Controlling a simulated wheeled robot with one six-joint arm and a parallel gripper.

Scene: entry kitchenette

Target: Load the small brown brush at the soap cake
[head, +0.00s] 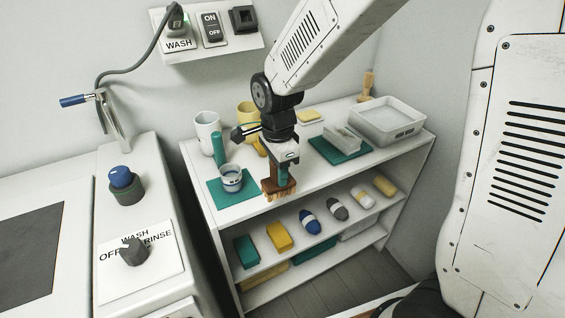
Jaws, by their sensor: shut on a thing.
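My gripper (284,172) points down above the front edge of the shelf unit's top. It is shut on a small brown brush (279,187), whose pale bristles hang downward. The brush is at the front edge, just right of a small white cup with a dark band (231,179) on a teal mat (217,190). A pale yellow block (310,116), which looks like the soap cake, lies near the back of the top, behind and right of my gripper. I cannot tell whether the bristles touch anything.
A white mug (208,133), a yellow mug (247,117) and a teal cylinder (218,149) stand on the left. Sponges and rolled cloths fill the lower shelf (290,243).

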